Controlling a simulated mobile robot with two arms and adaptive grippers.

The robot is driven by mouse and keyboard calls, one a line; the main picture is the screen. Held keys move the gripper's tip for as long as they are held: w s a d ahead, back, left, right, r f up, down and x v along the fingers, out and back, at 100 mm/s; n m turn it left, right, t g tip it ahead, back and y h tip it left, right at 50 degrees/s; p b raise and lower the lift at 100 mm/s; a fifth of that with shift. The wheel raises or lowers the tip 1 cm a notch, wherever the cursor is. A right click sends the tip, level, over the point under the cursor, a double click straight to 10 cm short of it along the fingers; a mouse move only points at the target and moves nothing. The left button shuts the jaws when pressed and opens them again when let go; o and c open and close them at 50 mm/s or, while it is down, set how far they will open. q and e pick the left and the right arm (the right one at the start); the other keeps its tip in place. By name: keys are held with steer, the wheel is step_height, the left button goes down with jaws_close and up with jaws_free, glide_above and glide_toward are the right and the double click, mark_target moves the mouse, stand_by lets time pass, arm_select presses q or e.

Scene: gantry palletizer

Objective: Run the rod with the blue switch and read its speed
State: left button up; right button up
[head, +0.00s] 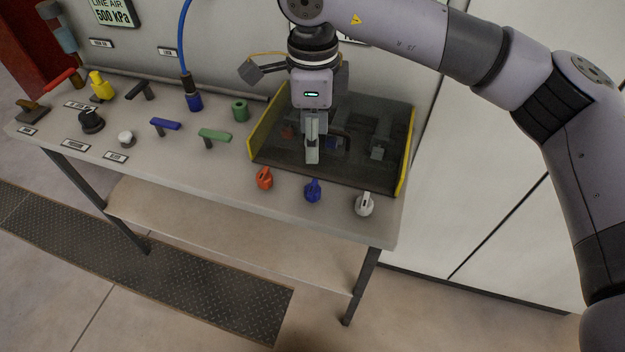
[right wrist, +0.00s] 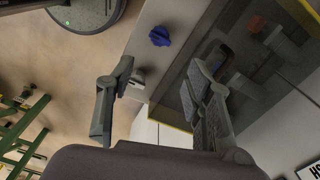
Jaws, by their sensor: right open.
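The blue switch (head: 313,190) is a small knob on the bench's front edge, between the orange switch (head: 264,178) and the white switch (head: 364,204). The blue switch also shows in the right wrist view (right wrist: 159,36). Behind them is a dark see-through bay with yellow side edges (head: 404,165); dim shapes lie inside, and I cannot make out a rod or speed reading. My right gripper (head: 312,155) hangs over the bay, behind the blue switch. In the right wrist view its fingers (right wrist: 160,78) are apart and empty. My left gripper is out of view.
Left of the bay are a green-handled lever (head: 214,136), a blue-handled lever (head: 165,125), a green cylinder (head: 240,110) and a blue hose fitting (head: 192,95). A "LINE AIR 500 kPa" display (head: 113,12) is on the back panel.

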mark_target(313, 188)
step_height(313, 188, down, 14)
steer(key=p, duration=0.3)
steer(key=shift+r, duration=0.15)
jaws_close()
stand_by(0.5)
